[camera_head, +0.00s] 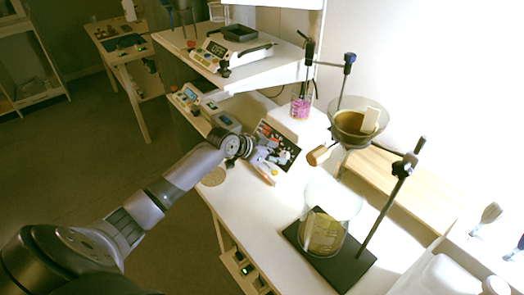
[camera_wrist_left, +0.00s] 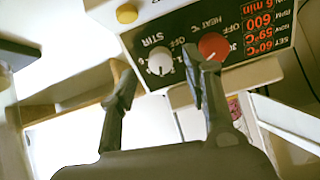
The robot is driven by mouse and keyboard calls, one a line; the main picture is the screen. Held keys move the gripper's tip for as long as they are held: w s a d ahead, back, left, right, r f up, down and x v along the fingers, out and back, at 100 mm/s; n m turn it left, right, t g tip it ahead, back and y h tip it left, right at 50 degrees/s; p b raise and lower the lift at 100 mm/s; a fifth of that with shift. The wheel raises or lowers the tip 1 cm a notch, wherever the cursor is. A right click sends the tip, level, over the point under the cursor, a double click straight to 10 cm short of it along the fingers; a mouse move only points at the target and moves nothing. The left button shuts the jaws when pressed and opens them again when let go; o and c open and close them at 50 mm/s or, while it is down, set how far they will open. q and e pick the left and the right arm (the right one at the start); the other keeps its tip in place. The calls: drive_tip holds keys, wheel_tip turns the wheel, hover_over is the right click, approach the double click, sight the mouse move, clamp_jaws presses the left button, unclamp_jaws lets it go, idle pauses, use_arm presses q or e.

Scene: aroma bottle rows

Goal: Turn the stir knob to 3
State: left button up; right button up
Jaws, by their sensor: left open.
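The stir knob (camera_wrist_left: 160,61) is white and sits on the dark front panel of a hotplate stirrer, which appears upside down in the left wrist view. A white mark and small scale marks show by it, but I cannot read its setting surely. The red heat knob (camera_wrist_left: 212,46) is beside it. My left gripper (camera_wrist_left: 157,68) is open, with one finger on each side of the stir knob in the picture; no contact is clear. In the head view my left gripper (camera_head: 262,157) is at the stirrer's panel (camera_head: 283,147) and hides the knob. My right gripper is out of view.
A glass funnel (camera_head: 352,125) hangs on a stand over a flask (camera_head: 323,230) to the right. A beaker with pink liquid (camera_head: 300,107) stands behind the panel. A yellow button (camera_wrist_left: 127,13) is near the stir knob.

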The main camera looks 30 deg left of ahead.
use_arm(q)
drive_tip(key=v, duration=0.8)
drive_tip(key=shift+s, duration=0.2)
drive_tip(key=shift+r, duration=0.15)
